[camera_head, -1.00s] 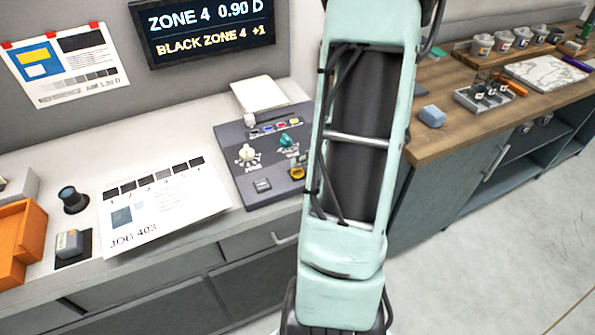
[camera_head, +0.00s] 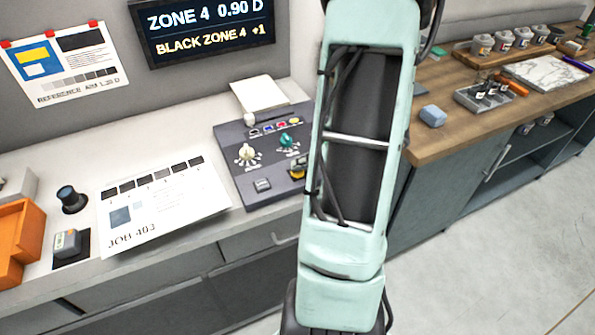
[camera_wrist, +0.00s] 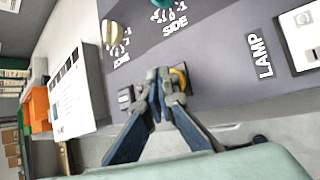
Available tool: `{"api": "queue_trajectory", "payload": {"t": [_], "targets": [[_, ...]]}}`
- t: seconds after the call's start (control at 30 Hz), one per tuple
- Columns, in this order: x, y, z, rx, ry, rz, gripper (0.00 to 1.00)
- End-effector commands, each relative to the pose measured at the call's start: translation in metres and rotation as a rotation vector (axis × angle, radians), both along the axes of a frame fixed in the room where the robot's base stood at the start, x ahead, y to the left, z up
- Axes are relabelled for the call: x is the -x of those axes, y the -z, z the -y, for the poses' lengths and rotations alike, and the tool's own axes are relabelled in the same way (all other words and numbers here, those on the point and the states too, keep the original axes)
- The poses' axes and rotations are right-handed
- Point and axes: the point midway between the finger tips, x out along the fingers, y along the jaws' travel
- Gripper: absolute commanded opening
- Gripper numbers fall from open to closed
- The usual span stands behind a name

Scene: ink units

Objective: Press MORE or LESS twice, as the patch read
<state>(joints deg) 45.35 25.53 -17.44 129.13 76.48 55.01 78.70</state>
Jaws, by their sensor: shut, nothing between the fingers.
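The dark console (camera_head: 230,150) has a cream ZONE knob (camera_head: 247,153) and a teal SIDE knob (camera_head: 287,142). At its near edge are a grey square button (camera_head: 263,184) and a yellow button (camera_head: 297,172); their labels cannot be read. In the wrist view my gripper (camera_wrist: 163,78) is shut and empty, its tips close over the near edge, between the grey button (camera_wrist: 125,96) and the partly hidden yellow button (camera_wrist: 181,76). I cannot tell whether it touches either. The screen (camera_head: 205,28) reads "ZONE 4 0.90 D" and "BLACK ZONE 4 +1".
The JOB 403 sheet (camera_head: 165,205) lies left of the console, with a dark round device (camera_head: 72,199) and orange bins (camera_head: 18,240) further left. A reference card (camera_head: 65,62) hangs on the wall. The LAMP label (camera_wrist: 258,56) is on the console's right part.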

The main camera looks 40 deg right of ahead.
Motion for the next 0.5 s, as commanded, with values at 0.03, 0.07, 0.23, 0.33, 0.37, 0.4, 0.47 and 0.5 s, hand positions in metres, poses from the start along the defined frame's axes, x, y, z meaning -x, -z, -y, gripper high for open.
{"api": "queue_trajectory", "payload": {"t": [0.03, 0.07, 0.23, 0.33, 0.37, 0.4, 0.47, 0.5], "targets": [[0.0000, 0.0013, 0.0000, 0.000, 0.000, 0.000, 0.00], [-0.0001, 0.0016, 0.0000, 0.000, 0.000, 0.000, 0.00], [0.0000, 0.0037, 0.0000, 0.000, 0.000, 0.000, 0.00], [0.0000, 0.0050, -0.0001, 0.000, 0.000, 0.000, 0.00], [0.0001, 0.0054, 0.0000, 0.000, 0.000, 0.000, 0.00], [0.0001, 0.0059, -0.0001, 0.000, 0.000, 0.000, 0.00], [0.0001, 0.0067, -0.0001, 0.000, -0.001, -0.001, 0.00], [0.0001, 0.0072, -0.0001, 0.000, -0.001, -0.001, 0.00]]}}
